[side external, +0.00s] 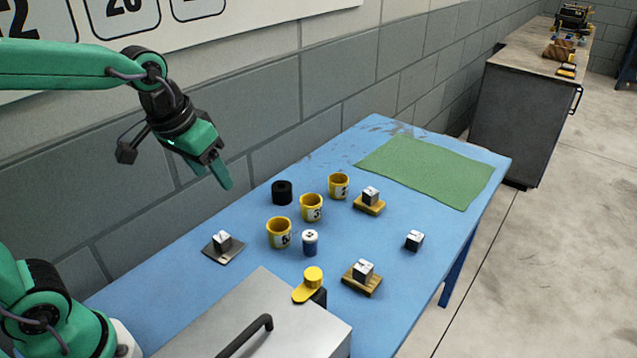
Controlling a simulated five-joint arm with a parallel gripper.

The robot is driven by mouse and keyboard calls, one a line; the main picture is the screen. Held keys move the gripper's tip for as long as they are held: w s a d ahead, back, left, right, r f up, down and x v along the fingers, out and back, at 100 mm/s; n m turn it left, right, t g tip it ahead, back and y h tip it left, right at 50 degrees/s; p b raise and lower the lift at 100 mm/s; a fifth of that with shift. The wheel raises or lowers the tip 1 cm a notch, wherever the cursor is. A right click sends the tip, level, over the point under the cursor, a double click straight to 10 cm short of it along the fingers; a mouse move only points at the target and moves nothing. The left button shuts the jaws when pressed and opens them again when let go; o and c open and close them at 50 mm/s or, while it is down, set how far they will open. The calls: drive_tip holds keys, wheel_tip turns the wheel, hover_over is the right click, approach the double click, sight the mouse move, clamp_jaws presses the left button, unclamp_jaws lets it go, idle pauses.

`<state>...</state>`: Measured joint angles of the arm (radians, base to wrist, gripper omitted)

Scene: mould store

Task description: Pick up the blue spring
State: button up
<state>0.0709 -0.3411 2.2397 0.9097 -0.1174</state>
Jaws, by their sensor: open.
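A small blue cylinder (310,243) with a white, dark-marked top stands upright on the blue table (180,262). It is the only small blue object I see; its coils are too small to make out, so I cannot confirm it is the spring. My gripper (216,176) is open and empty, up in the air to the left of the cylinder and well apart from it. The green fingers point down and to the right. Nothing hides the cylinder.
Metal cubes, some on plates (361,286), lie around. A yellow-topped piece (312,278) and grey box (262,325) are in front. A green mat (430,172) lies clear at the far end.

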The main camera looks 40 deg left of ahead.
drive_tip(key=w+d+f+g, duration=0.1)
drive_tip(key=w+d+f, duration=0.15)
drive_tip(key=w, duration=0.25)
drive_tip(key=w+d+f+g, duration=0.1)
drive_tip(key=w+f, duration=0.2)
drive_tip(key=w, duration=0.2)
drive_tip(key=n+g, duration=0.1)
drive_tip(key=g, duration=0.1)
hover_over(310, 235)
wheel_tip(310, 235, down, 10)
drive_tip(key=shift+a+r, duration=0.15)
drive_tip(key=shift+r, duration=0.1)
drive_tip(key=shift+w+d+f, duration=0.15)
drive_tip(key=shift+d+f, duration=0.05)
drive_tip(key=shift+f, duration=1.55)
drive_tip(key=shift+f, duration=2.6)
drive_tip(key=c, duration=1.1)
